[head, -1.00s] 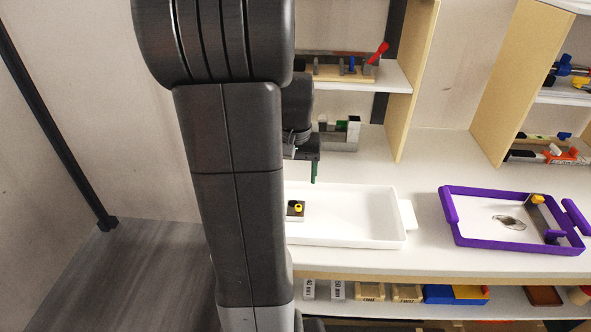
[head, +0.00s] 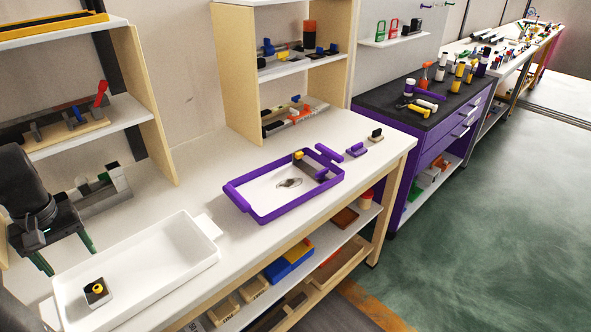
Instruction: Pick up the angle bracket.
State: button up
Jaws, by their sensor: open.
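My gripper (head: 71,261) is at the left edge of the head view, pointing down with its two green-tipped fingers apart. It is open and empty, above the worktop at the left end of the white tray (head: 205,238). That tray holds a small light block with a black and yellow knob (head: 97,288). I cannot clearly pick out the angle bracket. A grey upright plate (head: 318,165) in the purple tray (head: 262,217) may be it, but it is too small to tell. The purple tray is well to the right of my gripper.
Behind my gripper stands a grey holder with several slots (head: 95,192). A shelf with a red-handled tool (head: 101,93) is above it. Small purple (head: 356,150) and black-topped (head: 376,135) parts lie right of the purple tray. Bare worktop lies between the trays.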

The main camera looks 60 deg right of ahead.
aim_at(297, 156)
jog(key=k+l+z, duration=0.1)
jog(key=l+z, duration=0.2)
jog(key=l, duration=1.05)
jog(key=l+z, duration=0.3)
jog(key=l, duration=1)
